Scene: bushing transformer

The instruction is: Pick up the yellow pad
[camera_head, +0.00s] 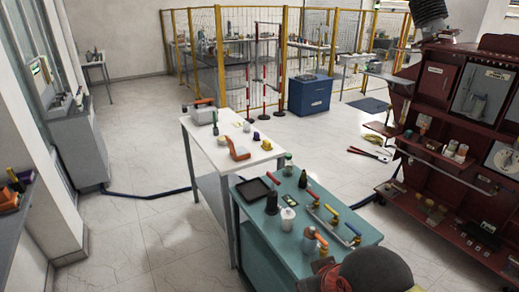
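On the white table (205,160) in the middle, a small pale yellow flat piece (222,140) lies near the left side; it may be the yellow pad, but it is too small to be sure. A small brighter yellow object (266,145) sits at the table's right side, just below a dark purple item (256,136). An orange object (238,150) stands between them.
A teal table (258,225) in front holds a black tray (254,190), dark bottles, a white cup (288,220) and red-and-yellow handles. A dark rounded shape covers its near right corner. A red cabinet (435,150) stands right. Floor left of the tables is clear except a blue cable.

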